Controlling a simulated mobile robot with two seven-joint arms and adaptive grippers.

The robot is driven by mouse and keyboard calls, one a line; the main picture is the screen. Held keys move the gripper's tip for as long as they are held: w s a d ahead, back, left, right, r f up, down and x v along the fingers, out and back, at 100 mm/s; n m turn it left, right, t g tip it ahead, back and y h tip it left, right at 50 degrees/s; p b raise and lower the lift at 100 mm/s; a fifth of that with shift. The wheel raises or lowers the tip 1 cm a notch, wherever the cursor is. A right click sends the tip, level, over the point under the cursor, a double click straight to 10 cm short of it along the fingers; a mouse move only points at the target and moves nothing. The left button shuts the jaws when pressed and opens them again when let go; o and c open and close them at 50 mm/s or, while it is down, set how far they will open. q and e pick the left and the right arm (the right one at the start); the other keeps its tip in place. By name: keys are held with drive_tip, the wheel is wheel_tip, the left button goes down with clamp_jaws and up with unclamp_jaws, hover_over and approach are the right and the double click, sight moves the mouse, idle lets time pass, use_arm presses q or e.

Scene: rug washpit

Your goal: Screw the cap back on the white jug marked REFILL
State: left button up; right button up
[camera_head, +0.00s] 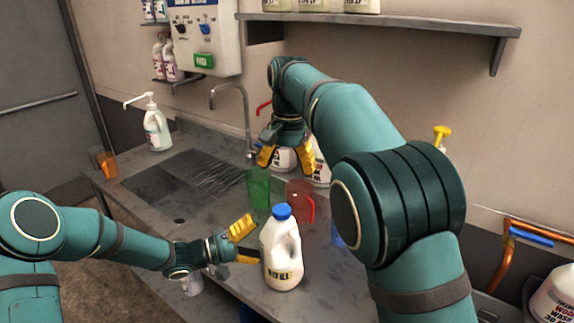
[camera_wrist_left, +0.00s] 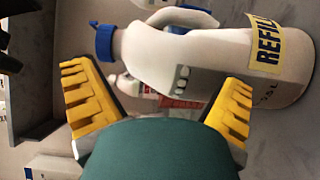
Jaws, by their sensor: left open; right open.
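The white jug marked REFILL (camera_head: 283,262) stands upright on the grey counter. A blue cap (camera_head: 282,212) sits on its neck; I cannot tell how tight it is. My left gripper (camera_head: 246,243) is open at the jug's left side, its fingers pointing at the body below the cap. In the left wrist view the jug (camera_wrist_left: 215,62) appears sideways beyond the open fingers (camera_wrist_left: 160,100), with the blue cap (camera_wrist_left: 104,42) at upper left. My right gripper (camera_head: 286,160) is open and empty, pointing down over the back of the counter, behind the jug.
A green container (camera_head: 259,188) and a red one (camera_head: 301,192) stand just behind the jug. A white pump bottle (camera_head: 156,130) and an orange cup (camera_head: 107,165) stand farther left. A shelf (camera_head: 400,22) runs above.

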use_arm(q)
drive_tip(key=v, duration=0.8)
drive_tip(key=shift+s+a, duration=0.15)
